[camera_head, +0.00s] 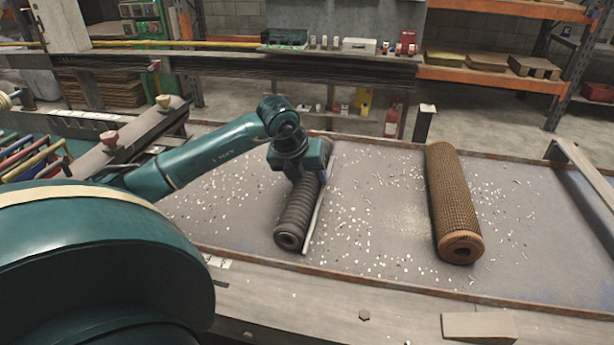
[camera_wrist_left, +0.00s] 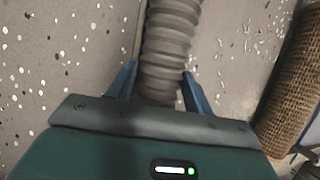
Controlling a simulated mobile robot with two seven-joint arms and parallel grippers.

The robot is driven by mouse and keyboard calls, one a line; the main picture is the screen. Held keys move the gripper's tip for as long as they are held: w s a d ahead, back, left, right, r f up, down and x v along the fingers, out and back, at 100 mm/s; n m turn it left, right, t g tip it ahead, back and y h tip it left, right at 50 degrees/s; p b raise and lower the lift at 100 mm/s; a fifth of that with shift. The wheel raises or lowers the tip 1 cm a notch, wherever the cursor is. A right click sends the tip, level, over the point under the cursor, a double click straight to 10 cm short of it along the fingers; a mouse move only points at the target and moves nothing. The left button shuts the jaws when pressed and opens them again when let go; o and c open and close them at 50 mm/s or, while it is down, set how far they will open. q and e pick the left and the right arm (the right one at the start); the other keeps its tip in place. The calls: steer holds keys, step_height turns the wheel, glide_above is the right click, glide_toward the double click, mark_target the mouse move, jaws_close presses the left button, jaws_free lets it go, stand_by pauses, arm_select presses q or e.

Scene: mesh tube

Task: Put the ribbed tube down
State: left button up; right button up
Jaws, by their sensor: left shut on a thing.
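The grey ribbed tube (camera_head: 295,218) lies along the work surface left of centre, its hollow near end facing me. My left gripper (camera_head: 303,165) is over the tube's far part and is shut on it. In the left wrist view the ribbed tube (camera_wrist_left: 170,38) runs up between the two blue fingers of my left gripper (camera_wrist_left: 157,82), one on each side. The tube looks level and at or very close to the surface; I cannot tell whether it touches. My right gripper is not in view.
A brown mesh tube (camera_head: 450,200) lies to the right on the tray (camera_head: 380,255), which has a low rusty rim and scattered pale chips. A thin pale strip (camera_head: 314,222) lies beside the ribbed tube. Open tray floor separates the tubes. A wooden block (camera_head: 479,326) sits in front.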

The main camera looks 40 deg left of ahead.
arm_select(q)
steer(key=shift+f, duration=0.2)
steer(key=shift+f, duration=0.25)
steer(key=o, duration=1.1)
steer(key=shift+r, duration=0.1)
steer(key=shift+r, duration=0.25)
steer(key=b+v, duration=0.1)
steer(key=v, duration=1.1)
steer(key=shift+d+f, duration=0.1)
